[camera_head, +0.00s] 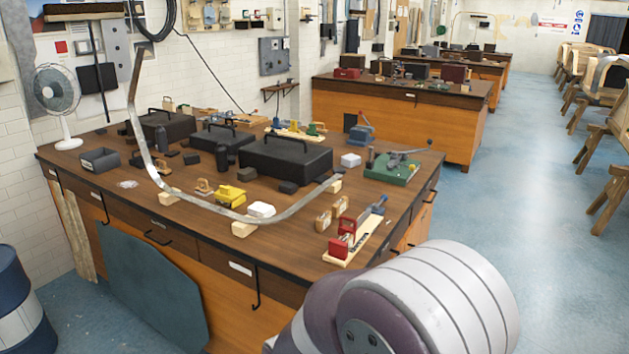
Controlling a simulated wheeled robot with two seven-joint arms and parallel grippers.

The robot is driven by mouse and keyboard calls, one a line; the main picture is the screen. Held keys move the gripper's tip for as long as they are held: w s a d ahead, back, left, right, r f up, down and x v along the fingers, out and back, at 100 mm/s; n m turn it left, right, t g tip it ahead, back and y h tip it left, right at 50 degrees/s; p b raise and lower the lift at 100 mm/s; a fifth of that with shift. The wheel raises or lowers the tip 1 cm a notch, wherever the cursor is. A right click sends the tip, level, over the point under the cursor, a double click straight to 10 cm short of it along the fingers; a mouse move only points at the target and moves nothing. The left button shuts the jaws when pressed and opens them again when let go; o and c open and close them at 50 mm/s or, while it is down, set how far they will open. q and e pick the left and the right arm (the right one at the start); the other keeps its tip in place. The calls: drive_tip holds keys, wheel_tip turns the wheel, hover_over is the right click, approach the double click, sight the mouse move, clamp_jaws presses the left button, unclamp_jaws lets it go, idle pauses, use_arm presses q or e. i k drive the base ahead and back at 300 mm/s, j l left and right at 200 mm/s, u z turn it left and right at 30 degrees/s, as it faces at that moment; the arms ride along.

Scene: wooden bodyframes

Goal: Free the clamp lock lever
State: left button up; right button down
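A clamp-like device with a green base (392,172) stands near the right end of the workbench. A grey lever (408,152) with a dark round knob sticks out from its top to the right. A wooden board (337,258) at the front right corner carries a red block and a blue-grey part. I cannot tell for sure which of these holds the clamp lock lever. A long curved metal strip (205,207) rests on wooden blocks along the bench and rises at the left. Neither of my grippers is in view; only a rounded link of my arm shows at the lower right.
The wooden workbench (110,192) also holds black cases (285,160), a yellow box (230,195), white blocks and small wooden blocks. A fan (57,95) stands at its left end. More benches stand behind. The blue floor at right is open, with wooden frames along the far right.

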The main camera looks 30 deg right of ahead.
sight(384, 198)
drive_tip(key=i+l+u, duration=0.2)
drive_tip(key=l+u, duration=0.25)
drive_tip(key=l, duration=0.9)
drive_tip(key=l+u, duration=0.45)
drive_tip(key=l, duration=0.95)
drive_tip(key=k+l, duration=0.1)
drive_tip(key=l, duration=2.35)
drive_tip(key=i+u, duration=0.05)
